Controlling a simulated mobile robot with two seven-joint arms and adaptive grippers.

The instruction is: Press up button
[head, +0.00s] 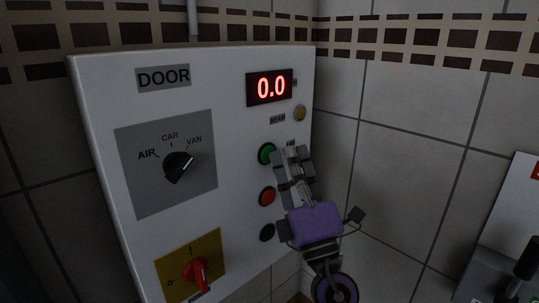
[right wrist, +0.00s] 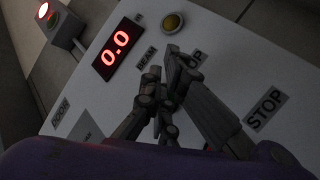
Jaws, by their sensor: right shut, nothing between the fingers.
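The white control panel (head: 90,120) hangs on the tiled wall. Its green button (head: 267,153) sits at the top of a column of buttons, above the red button (head: 267,196) and a dark button (head: 267,232). My right gripper (head: 290,153) is shut and empty, its fingertips just right of the green button in the head view. I cannot tell whether they touch the panel. In the right wrist view the fingers (right wrist: 166,68) lie beside the UP label (right wrist: 195,59) and hide the green button. My left gripper is not in view.
The display (head: 270,87) reads 0.0. A yellow lamp (head: 300,113) sits below it. A rotary knob (head: 179,166) and a red switch (head: 196,273) are on the panel's left. Another white box (head: 505,235) stands at the right edge.

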